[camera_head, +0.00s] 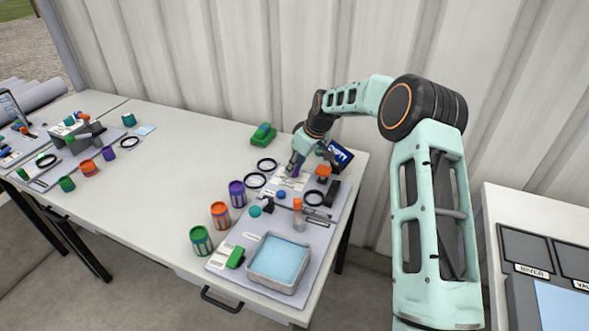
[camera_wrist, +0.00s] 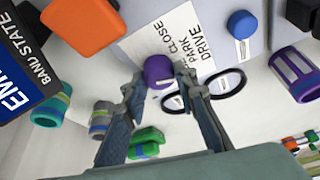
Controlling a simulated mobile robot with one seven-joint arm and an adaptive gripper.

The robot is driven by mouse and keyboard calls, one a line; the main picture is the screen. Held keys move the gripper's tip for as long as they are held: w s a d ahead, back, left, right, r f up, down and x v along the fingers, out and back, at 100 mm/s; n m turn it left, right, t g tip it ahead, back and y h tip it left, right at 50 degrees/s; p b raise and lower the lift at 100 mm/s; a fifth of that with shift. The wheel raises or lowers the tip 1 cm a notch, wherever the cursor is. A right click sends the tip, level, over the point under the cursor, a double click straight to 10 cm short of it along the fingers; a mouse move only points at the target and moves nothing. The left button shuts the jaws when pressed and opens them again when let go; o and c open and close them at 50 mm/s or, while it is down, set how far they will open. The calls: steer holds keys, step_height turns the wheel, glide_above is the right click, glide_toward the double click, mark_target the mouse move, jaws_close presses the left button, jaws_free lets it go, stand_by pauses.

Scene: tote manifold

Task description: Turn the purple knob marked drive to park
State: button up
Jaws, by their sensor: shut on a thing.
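The purple knob (camera_wrist: 159,71) sits on a grey panel, next to a white label (camera_wrist: 180,45) that reads CLOSE, PARK and DRIVE in the wrist view. My gripper (camera_wrist: 160,88) has its two fingers on either side of the knob and is shut on it. In the head view my gripper (camera_head: 294,168) reaches down to the panel at the back right of the table, and the knob (camera_head: 296,171) shows only as a small purple patch there. Which label word the knob points to cannot be told.
An orange block (camera_wrist: 84,25) and a dark display (camera_wrist: 30,50) stand close to my gripper. A blue knob (camera_wrist: 242,24) is on the other side. Black rings (camera_head: 256,180), a purple can (camera_head: 237,194) and a tray of blue liquid (camera_head: 277,264) are nearby. The table's left middle is clear.

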steer(key=shift+w+d+n+g+y, duration=0.1)
steer(key=shift+n+g+y, duration=0.4)
steer(key=shift+n, duration=1.4)
steer(key=shift+g, duration=0.3)
steer(key=o, duration=1.2)
steer(key=shift+c, duration=0.2)
steer(key=shift+r, duration=0.1)
steer(key=v, duration=1.2)
